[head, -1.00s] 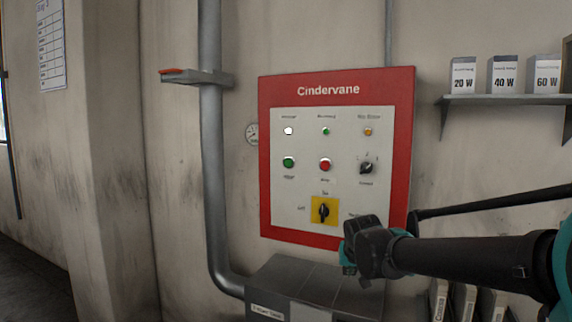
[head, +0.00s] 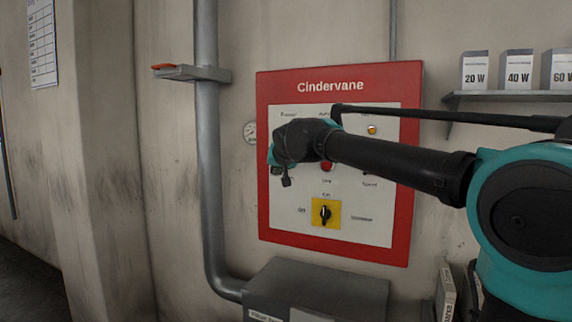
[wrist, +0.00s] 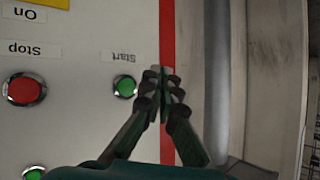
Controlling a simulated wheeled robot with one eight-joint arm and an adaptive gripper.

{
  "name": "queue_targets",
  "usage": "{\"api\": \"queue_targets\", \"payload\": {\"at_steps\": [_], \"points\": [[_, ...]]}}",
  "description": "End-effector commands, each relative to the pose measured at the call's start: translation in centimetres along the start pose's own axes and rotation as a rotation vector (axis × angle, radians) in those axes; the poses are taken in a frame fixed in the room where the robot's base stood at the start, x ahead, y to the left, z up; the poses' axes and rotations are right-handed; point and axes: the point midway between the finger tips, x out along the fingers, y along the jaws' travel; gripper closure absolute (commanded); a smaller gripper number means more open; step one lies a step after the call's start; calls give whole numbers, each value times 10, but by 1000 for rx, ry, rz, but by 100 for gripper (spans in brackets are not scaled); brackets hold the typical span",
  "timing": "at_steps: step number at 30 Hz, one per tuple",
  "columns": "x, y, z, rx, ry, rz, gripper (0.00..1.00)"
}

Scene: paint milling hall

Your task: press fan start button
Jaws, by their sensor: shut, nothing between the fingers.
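The Cindervane control panel (head: 290,222) has a red frame and a white face. In the wrist view it appears upside down, with the green button labelled Start (wrist: 125,86) left of my gripper (wrist: 164,76). The fingers are shut and empty. Their tips lie beside the button, over the panel's right edge in that view, and do not cover it. Whether they touch the panel I cannot tell. In the head view my gripper (head: 280,176) is in front of the panel's left part and hides the start button.
The red stop button (head: 326,166) is close by, partly behind my arm. A yellow-plated rotary switch (head: 326,213) is below it. A vertical pipe (head: 208,170) runs left of the panel. A grey box (head: 315,287) stands underneath, and a shelf (head: 510,96) is at right.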

Motion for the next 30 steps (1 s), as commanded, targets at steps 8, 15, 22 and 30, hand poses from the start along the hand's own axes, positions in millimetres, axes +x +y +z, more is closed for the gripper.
{"api": "queue_targets", "payload": {"at_steps": [8, 15, 22, 30], "points": [[-3, -12, -9, 2, 12, -16, 100], [-2, -11, -9, 2, 11, -15, 100], [8, -2, -18, 3, 12, -13, 100], [34, 16, -36, 3, 12, -12, 100]]}}
